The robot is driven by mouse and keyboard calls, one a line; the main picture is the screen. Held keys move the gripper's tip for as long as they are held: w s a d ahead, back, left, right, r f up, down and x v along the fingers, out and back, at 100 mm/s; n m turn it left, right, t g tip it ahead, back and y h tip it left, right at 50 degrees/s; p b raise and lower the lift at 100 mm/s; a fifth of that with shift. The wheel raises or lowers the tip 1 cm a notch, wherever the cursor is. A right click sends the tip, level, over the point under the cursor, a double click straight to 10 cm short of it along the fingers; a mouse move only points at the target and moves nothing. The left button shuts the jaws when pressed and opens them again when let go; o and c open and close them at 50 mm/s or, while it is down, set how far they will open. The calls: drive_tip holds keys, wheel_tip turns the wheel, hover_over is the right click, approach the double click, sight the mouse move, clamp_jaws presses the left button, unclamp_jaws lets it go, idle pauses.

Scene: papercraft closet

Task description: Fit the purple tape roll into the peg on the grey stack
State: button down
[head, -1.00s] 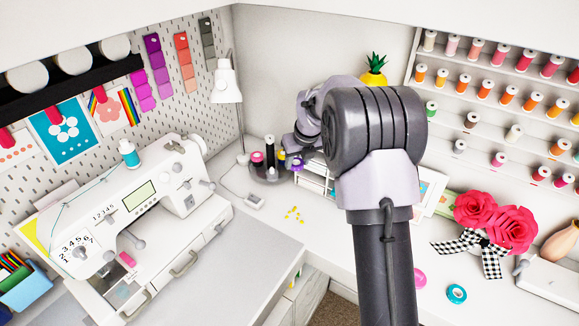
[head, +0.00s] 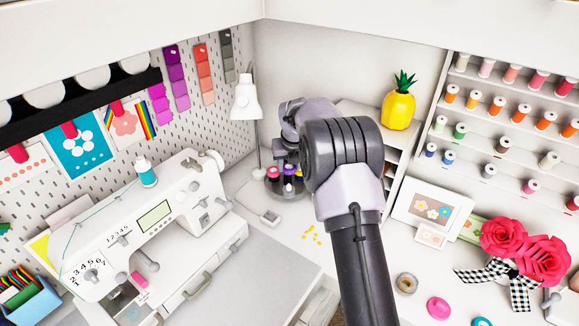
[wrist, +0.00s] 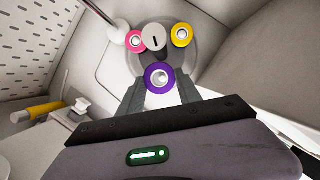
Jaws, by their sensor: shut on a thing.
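The purple tape roll (wrist: 160,77) is between the fingertips of my gripper (wrist: 161,92), which is shut on it. The round grey stack (wrist: 186,66) lies beneath and beyond it, with a pink roll (wrist: 135,40), a yellow roll (wrist: 181,35) and a central grey post (wrist: 154,37). In the head view the purple roll (head: 289,187) shows over the near side of the grey stack (head: 272,191). Something pale shows in the purple roll's hole, but I cannot tell whether a peg is through it. My arm hides most of the gripper in the head view.
A white lamp (head: 246,104) stands behind the stack. The sewing machine (head: 150,220) is at the left. A shelf with a pineapple ornament (head: 398,108) is at the right. Small yellow pieces (head: 312,235) lie on the table in front.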

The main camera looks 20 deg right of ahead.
sight(289, 185)
wheel_tip(289, 185, down, 5)
drive_tip(key=b, duration=0.4)
drive_tip(key=shift+b, duration=0.7)
idle(1.3)
drive_tip(key=shift+f+b, duration=1.8)
drive_tip(key=c, duration=0.7)
unclamp_jaws()
drive_tip(key=shift+r, duration=0.1)
drive_tip(key=shift+c, duration=0.2)
